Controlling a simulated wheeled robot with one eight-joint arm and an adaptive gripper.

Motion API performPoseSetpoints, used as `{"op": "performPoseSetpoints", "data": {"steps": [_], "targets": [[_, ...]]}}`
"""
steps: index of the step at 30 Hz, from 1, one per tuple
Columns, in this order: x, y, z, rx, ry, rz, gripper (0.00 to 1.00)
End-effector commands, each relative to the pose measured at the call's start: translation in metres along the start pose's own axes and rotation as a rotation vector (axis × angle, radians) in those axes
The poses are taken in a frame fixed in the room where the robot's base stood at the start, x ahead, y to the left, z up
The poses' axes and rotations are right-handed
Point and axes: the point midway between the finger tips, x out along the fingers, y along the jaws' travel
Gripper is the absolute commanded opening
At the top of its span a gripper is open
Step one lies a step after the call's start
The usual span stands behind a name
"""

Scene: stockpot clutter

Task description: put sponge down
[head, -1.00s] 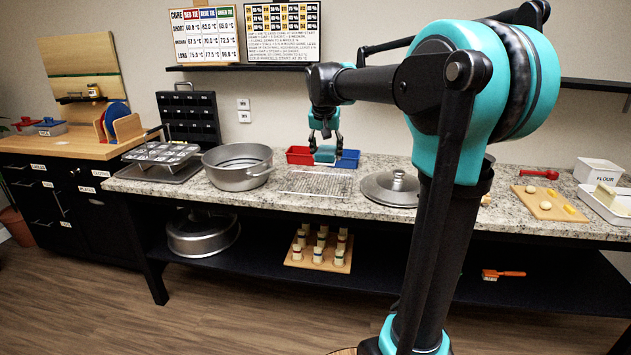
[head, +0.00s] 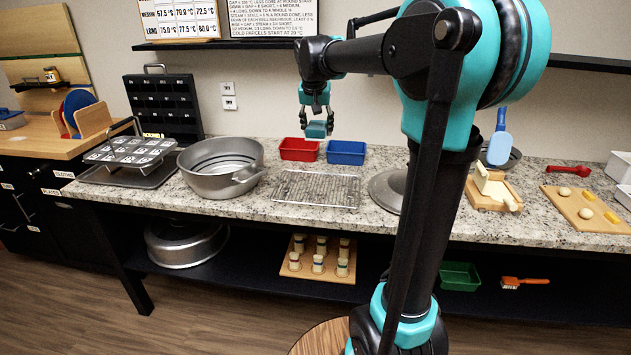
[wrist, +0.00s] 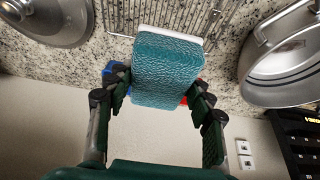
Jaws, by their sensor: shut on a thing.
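The sponge (head: 316,130) is a teal block with a pale layer along one side. My gripper (head: 317,125) is shut on it, with its fingers pointing down. In the head view the sponge appears above the gap between the red bin (head: 299,149) and the blue bin (head: 346,153). In the wrist view the sponge (wrist: 166,68) sits between the two fingers and hides much of the bins behind it. The height of the sponge above the counter is hard to tell.
A wire rack (head: 317,189) lies on the granite counter in front of the bins. A big metal pot (head: 221,170) stands to the left. A metal lid (head: 388,188) is to the right, partly behind my arm. A shelf (head: 215,44) runs along the wall above.

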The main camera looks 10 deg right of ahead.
Motion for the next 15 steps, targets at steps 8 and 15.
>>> {"op": "performPoseSetpoints", "data": {"steps": [8,15], "targets": [[0.059,0.000,0.024,0.000,0.000,0.000,0.29],[0.112,0.000,0.046,0.000,0.000,0.000,0.29]]}}
